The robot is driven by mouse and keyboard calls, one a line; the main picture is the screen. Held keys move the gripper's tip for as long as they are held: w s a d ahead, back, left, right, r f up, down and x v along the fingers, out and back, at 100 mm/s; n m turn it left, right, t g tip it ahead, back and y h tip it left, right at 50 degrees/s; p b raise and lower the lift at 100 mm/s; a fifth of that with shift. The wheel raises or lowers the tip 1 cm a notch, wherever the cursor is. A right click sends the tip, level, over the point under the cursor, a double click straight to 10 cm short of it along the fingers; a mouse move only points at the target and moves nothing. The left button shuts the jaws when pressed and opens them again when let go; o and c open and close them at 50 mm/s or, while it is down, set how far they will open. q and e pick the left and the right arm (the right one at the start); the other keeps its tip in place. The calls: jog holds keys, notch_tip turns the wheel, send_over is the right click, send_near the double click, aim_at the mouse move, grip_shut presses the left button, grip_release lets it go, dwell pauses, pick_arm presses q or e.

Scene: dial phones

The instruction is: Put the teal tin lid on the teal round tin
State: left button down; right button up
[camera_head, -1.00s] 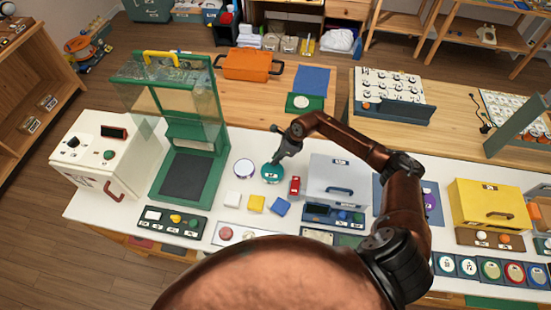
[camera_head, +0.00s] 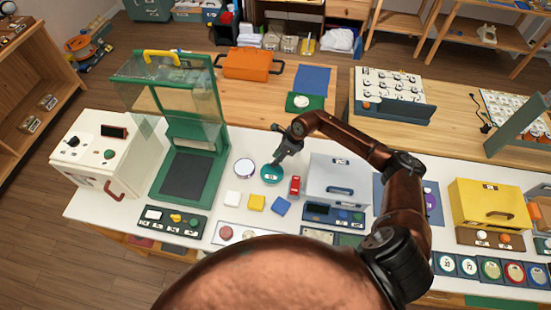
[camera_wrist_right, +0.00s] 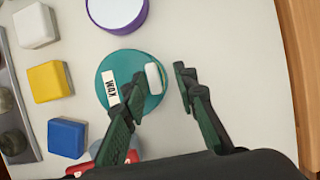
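The teal tin lid (camera_wrist_right: 118,68) is a flat teal disc with a white "WAX" label and a white rounded grip. It lies over the teal round tin (camera_head: 272,181) on the white table. The lid hides most of the tin, and I cannot tell whether it is fully seated. My right gripper (camera_wrist_right: 161,82) is open, its dark fingers apart on either side of the white grip and just above the lid. In the head view, my right gripper (camera_head: 278,156) is at the tin's far side. My left gripper is out of view.
A purple tin with a white top (camera_wrist_right: 117,10) stands close beside the lid. A red object (camera_head: 295,186) and a grey box (camera_head: 342,175) are to the right. White, yellow (camera_head: 256,203) and blue blocks lie in front. A green-framed stand (camera_head: 187,175) is to the left.

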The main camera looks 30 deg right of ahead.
jog(key=b+v, duration=0.1)
jog(key=v, duration=1)
jog(key=shift+r, duration=0.3)
jog(key=shift+d, duration=0.1)
